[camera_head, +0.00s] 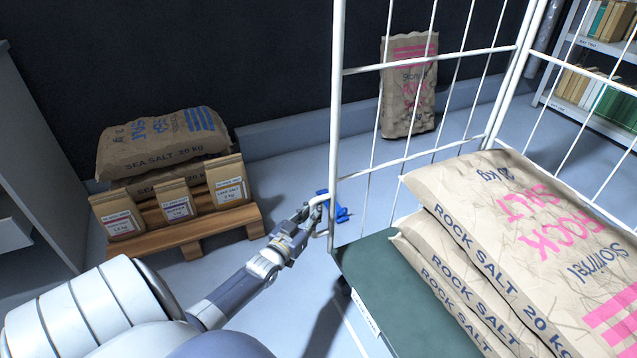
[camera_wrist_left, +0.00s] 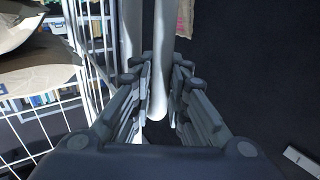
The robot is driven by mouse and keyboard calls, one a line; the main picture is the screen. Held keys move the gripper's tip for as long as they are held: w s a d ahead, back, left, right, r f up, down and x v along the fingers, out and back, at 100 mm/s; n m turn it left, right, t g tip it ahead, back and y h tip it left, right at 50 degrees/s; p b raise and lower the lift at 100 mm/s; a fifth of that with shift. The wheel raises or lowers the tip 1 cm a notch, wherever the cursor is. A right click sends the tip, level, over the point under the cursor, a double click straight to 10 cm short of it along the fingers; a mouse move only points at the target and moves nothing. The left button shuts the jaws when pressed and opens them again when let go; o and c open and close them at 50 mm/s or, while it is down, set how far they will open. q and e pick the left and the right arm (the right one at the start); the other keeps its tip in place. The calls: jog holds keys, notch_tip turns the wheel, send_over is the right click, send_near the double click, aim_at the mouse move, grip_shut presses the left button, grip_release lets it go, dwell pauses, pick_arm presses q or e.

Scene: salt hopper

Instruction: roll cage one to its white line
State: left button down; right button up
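The roll cage (camera_head: 337,120) is a white wire frame on a dark green base (camera_head: 385,290), loaded with stacked rock salt sacks (camera_head: 530,240). A white label sits on the base edge. My left gripper (camera_head: 316,207) is at a white handle loop on the cage's left post. In the left wrist view, its fingers (camera_wrist_left: 162,85) lie close on both sides of a white bar (camera_wrist_left: 161,60) and appear shut on it. A thin white line (camera_head: 354,336) shows on the floor beside the base; much of it is hidden or out of frame. My right gripper is not in view.
A wooden pallet (camera_head: 190,232) with sea salt sacks (camera_head: 165,140) and small bags stands left. A rock salt sack (camera_head: 408,85) leans at the back wall. Shelves (camera_head: 590,95) stand at right.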

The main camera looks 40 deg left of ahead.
pick_arm(q)
jog(key=shift+w+a+r, duration=0.25)
jog(key=shift+a+r, duration=0.05)
jog(key=shift+r, duration=0.1)
jog(key=shift+w+d, duration=0.1)
jog(key=shift+d, duration=0.1)
jog(key=c, duration=1.7)
grip_release()
jog(key=shift+d, duration=0.1)
jog(key=shift+o, duration=0.7)
jog(key=shift+d, duration=0.1)
jog(key=shift+f, duration=0.15)
jog(key=s+d, duration=0.2)
jog(key=s, duration=1)
jog(key=shift+d, duration=0.15)
